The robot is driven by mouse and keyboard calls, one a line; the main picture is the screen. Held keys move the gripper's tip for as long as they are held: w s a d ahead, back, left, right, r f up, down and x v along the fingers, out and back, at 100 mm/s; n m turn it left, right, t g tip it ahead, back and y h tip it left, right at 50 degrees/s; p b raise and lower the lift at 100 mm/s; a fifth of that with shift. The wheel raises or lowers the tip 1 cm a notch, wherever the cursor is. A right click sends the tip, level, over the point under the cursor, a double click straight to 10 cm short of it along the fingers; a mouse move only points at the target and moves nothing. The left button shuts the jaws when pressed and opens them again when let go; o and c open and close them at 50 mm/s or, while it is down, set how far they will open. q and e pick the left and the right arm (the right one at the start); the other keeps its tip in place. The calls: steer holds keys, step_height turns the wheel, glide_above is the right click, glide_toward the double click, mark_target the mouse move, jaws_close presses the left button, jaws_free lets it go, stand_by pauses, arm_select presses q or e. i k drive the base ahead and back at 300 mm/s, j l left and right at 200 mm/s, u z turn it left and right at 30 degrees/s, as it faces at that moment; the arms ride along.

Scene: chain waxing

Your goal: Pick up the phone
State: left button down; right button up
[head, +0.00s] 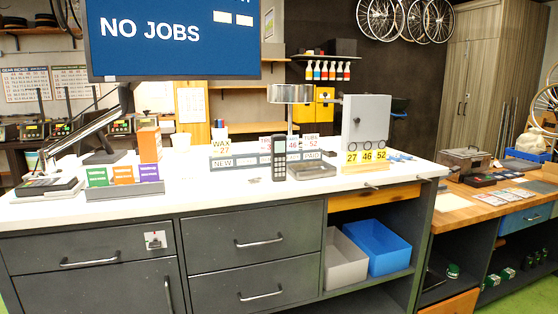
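A dark phone handset (279,159) with a keypad and small screen stands upright near the front-middle of the white counter (230,194). Its lower end is close to the counter top; I cannot tell whether a cradle is under it. A low keypad device (45,186) lies at the counter's left end; I cannot tell exactly what it is. Neither of my grippers shows in the head view, and nothing is touching the handset.
A grey tray (312,172) sits right of the handset, with a label strip and number cards behind. A lamp (290,94) and grey box (366,122) stand behind. A monitor (175,38) hangs over the left side. The counter's front strip is mostly clear.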

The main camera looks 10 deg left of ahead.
mark_target(278, 142)
steer(key=j+u, duration=0.35)
steer(key=i+j+u, duration=0.15)
steer(key=j+u, duration=0.2)
steer(key=i+j+u, duration=0.15)
steer(key=u, duration=0.2)
steer(key=j, duration=0.1)
